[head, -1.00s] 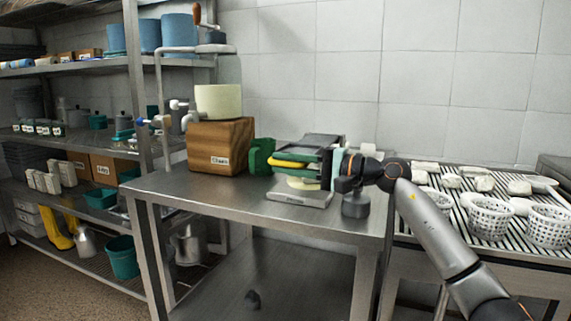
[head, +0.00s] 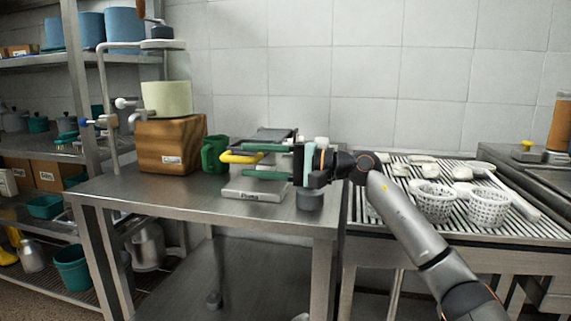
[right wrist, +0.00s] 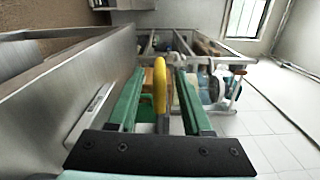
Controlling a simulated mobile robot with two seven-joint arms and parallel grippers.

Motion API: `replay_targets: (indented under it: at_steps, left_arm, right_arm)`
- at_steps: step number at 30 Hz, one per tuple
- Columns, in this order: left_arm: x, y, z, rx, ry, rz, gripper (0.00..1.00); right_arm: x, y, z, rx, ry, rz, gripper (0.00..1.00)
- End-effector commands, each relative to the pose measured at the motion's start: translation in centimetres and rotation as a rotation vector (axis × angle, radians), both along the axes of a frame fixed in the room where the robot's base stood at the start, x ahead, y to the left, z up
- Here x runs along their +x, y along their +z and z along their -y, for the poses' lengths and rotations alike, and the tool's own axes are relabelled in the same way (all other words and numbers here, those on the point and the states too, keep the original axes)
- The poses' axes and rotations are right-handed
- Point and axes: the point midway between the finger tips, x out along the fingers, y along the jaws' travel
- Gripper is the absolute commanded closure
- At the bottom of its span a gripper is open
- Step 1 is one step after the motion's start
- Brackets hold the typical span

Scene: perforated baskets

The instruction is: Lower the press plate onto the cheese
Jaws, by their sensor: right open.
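A pale cream cylinder (head: 166,98), perhaps the cheese, stands on a wooden block (head: 170,145) at the left of the steel table. A metal frame with a crank (head: 150,42) rises beside it; I cannot clearly pick out the press plate. My right gripper (head: 243,161) is over the table's right half, to the right of the block, with its green fingers apart. A yellow bar-like part (head: 236,157) shows between the fingers; it also lies between them in the right wrist view (right wrist: 160,85). I cannot tell whether they touch it. My left gripper is out of view.
A grey labelled slab (head: 255,193) lies on the table below the gripper. A green mug-like thing (head: 214,154) stands by the block, and a dark flat thing (head: 275,135) is behind the fingers. White baskets (head: 434,203) stand on the slatted rack at right.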

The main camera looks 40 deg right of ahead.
Motion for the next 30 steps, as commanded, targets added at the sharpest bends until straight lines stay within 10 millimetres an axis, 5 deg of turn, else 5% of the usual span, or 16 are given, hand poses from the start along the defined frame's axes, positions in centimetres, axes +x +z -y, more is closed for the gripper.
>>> replay_targets:
  at_steps: [13,30]
  left_arm:
    - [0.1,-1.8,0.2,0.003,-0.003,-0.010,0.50]
    - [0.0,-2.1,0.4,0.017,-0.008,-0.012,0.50]
  right_arm:
    - [-5.9,-0.3,4.8,-0.001,-0.001,-0.002,0.50]
    - [-6.8,0.0,5.4,-0.001,0.000,-0.001,0.50]
